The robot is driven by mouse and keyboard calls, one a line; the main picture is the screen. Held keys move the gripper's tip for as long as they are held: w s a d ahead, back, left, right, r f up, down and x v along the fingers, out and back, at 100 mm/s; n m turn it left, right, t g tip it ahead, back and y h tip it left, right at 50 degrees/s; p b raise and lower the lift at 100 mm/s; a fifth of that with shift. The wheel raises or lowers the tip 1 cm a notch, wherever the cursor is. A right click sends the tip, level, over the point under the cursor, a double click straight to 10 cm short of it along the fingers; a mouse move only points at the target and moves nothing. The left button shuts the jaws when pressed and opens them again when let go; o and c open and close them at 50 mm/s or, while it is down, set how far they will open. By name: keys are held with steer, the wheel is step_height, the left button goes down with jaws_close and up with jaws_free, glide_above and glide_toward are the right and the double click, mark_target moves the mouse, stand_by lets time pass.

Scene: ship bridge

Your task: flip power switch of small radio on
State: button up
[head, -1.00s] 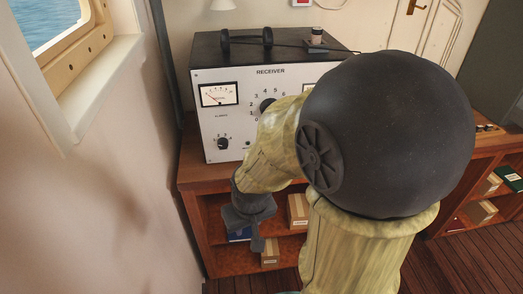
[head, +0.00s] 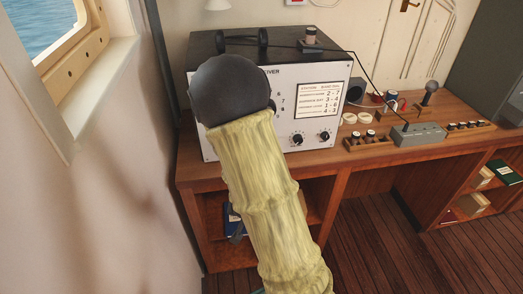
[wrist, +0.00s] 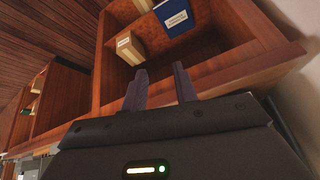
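A large white-fronted receiver (head: 320,75) with a black top stands on the wooden desk; my arm hides its left front. Two knobs and a printed station table show on its right half. A small grey box (head: 418,135) with small controls on top sits further right on the desk. I cannot tell which of these is the small radio, and no power switch can be made out. My gripper (wrist: 160,88) is open and empty in the wrist view, its two fingers apart, in front of the shelf under the desk. In the head view it is mostly hidden behind my arm.
The desk (head: 350,160) also holds a black microphone (head: 430,91), a dark speaker (head: 356,91), white round items and small jars. The open shelf holds a blue book (wrist: 178,17) and a cardboard box (wrist: 130,47). A wall with a window closes off the left.

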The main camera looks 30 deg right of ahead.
steer(key=w+d+f+m+t+h+p, duration=0.1)
steer(key=d+f+m+t+h+p, duration=0.25)
steer(key=d, duration=0.65)
step_height(320, 180, up, 7)
steer(key=a+n+t+p, duration=0.2)
steer(key=n+t, duration=0.5)
steer(key=t, duration=0.2)
steer(key=shift+w+y, duration=0.35)
steer(key=shift+y, duration=0.1)
steer(key=shift+w+f, duration=0.1)
